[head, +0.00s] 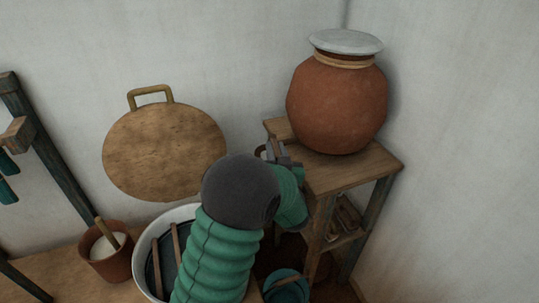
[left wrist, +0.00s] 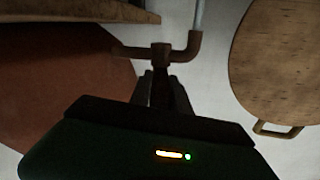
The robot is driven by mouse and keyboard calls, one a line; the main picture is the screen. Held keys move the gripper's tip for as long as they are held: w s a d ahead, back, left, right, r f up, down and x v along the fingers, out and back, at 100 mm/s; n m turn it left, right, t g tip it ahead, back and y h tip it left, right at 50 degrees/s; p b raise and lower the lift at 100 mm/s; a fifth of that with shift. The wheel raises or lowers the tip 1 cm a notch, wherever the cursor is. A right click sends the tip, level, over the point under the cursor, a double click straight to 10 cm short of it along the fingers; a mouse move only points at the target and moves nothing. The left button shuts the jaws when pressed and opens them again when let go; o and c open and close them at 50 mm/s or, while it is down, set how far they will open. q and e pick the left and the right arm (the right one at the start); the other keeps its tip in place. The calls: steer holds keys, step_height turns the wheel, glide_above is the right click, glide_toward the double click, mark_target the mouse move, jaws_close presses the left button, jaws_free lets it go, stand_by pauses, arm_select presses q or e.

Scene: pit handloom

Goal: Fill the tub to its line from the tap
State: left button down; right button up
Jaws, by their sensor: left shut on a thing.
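The tap (left wrist: 160,55) is a brown fitting on a pipe in the left wrist view, which looks upside down. From its bent spout (left wrist: 192,44) a straight pale column (left wrist: 200,14) runs toward the picture's top, like running water. My left gripper (left wrist: 161,84) is shut on the tap's handle, mostly hidden by its fingers. In the head view the left gripper (head: 276,153) is at the stand's left edge. A round white-rimmed tub (head: 141,259) with a dark inside and wooden sticks is partly behind my green arm. Its line and where the column lands are hidden.
A clay pot (head: 338,105) with a pale lid stands on the wooden stand (head: 365,172) at right. A round wooden board (head: 160,150) is at the wall. A small brown pot (head: 108,262) is left of the tub. A teal round vessel (head: 287,286) sits low at the front.

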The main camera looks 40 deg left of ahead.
arm_select(q)
steer(key=shift+s+a+m+t+h, duration=0.15)
steer(key=shift+a+m+t+h, duration=0.15)
steer(key=shift+a, duration=0.05)
steer(key=shift+d+m+t+h+b, duration=0.1)
steer(key=shift+m+t+h+b, duration=0.2)
steer(key=shift+t+b, duration=0.15)
steer(key=shift+m+t+h+b, duration=0.25)
steer(key=shift+m+h+b, duration=0.05)
steer(key=shift+m+h, duration=0.1)
steer(key=shift+s+t+h, duration=0.1)
steer(key=shift+t+h, duration=0.2)
steer(key=shift+t, duration=0.1)
steer(key=shift+s+a+m+h, duration=0.15)
steer(key=shift+a+m+h, duration=0.15)
steer(key=shift+m, duration=0.2)
steer(key=c, duration=1.3)
jaws_free()
steer(key=shift+o, duration=0.3)
steer(key=shift+a+f, duration=0.1)
steer(key=shift+a, duration=0.1)
